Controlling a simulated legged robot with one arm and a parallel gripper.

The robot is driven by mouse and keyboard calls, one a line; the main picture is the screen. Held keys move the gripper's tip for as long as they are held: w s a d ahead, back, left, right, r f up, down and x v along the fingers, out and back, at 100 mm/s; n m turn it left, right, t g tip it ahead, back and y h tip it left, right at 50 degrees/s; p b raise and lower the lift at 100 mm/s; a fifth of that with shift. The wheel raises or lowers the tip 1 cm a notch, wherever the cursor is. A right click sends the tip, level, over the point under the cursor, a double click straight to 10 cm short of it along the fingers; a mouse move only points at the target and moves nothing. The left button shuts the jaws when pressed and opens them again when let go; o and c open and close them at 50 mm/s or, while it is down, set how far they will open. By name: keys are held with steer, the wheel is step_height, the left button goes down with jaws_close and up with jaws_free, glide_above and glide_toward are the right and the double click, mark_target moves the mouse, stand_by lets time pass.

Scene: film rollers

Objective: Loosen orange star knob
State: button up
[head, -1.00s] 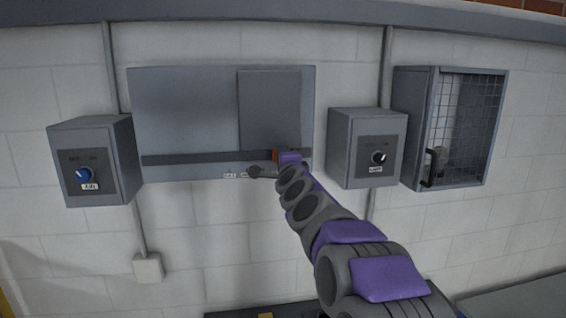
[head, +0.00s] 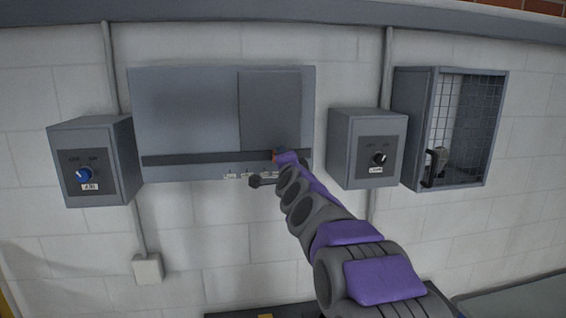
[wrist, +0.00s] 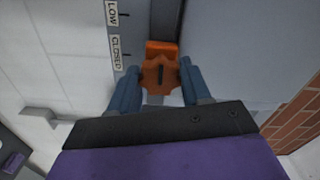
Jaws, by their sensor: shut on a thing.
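The orange star knob (wrist: 160,75) sits between the fingers of my gripper (wrist: 157,82) in the wrist view. The blue-grey fingers press on its left and right sides, and a dark slot shows on its face. An orange block (wrist: 161,47) lies just beyond the knob, on the dark strip. In the head view my purple and grey arm reaches to the panel's dark strip (head: 205,158). There the gripper mostly hides the knob, and only a bit of orange (head: 275,156) shows.
A grey box with a blue dial (head: 84,174) is to the left. A box with a black dial (head: 379,159) and a mesh-fronted cabinet (head: 470,130) are to the right.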

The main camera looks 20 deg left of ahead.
steer(key=o, duration=0.7)
steer(key=shift+f, duration=0.4)
steer(key=o, duration=0.4)
steer(key=shift+w+a+r, duration=0.1)
steer(key=shift+w, duration=0.1)
steer(key=shift+c, duration=0.2)
steer(key=shift+s+r, duration=0.1)
steer(key=shift+s, duration=0.1)
steer(key=b+v, duration=0.5)
steer(key=v, duration=1.1)
steer(key=shift+s+d, duration=0.3)
steer(key=shift+d, duration=0.05)
